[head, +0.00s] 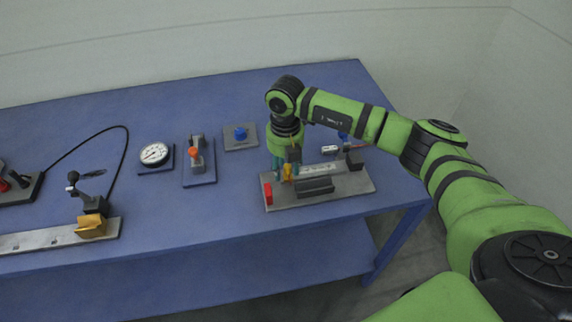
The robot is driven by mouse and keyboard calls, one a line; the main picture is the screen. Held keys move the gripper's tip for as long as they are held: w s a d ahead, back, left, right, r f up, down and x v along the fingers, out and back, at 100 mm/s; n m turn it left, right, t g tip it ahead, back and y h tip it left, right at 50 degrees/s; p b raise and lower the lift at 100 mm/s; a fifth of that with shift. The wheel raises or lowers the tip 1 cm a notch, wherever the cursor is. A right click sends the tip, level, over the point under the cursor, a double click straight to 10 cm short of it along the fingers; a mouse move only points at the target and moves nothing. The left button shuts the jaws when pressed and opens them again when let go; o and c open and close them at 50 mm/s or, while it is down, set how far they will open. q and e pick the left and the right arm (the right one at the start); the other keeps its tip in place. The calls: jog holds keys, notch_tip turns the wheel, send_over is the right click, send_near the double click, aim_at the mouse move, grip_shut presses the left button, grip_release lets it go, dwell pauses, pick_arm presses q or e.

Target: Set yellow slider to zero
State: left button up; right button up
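The yellow slider (287,173) stands on the left part of a grey metal panel (340,195) near the table's right front. My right gripper (286,168) comes down from above, with its teal fingertips on either side of the yellow slider. The picture is too small to tell whether the fingers touch the slider or stand a little apart from it. The slider's upper part is partly hidden by the gripper. A pale scale strip (318,169) runs to the right of the slider. My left gripper is not in view.
On the same panel are a red block (268,193) and a dark ridged block (315,186). A blue knob (240,133), an orange-tipped lever (195,153) and a round gauge (154,154) stand to the left. The blue table (225,210) is clear in front of them.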

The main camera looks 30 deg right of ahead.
aim_at(285, 165)
jog(key=shift+d+r, duration=0.1)
jog(key=shift+r, duration=0.2)
notch_tip(285, 165, up, 11)
jog(key=shift+r, duration=0.2)
dwell(0.4)
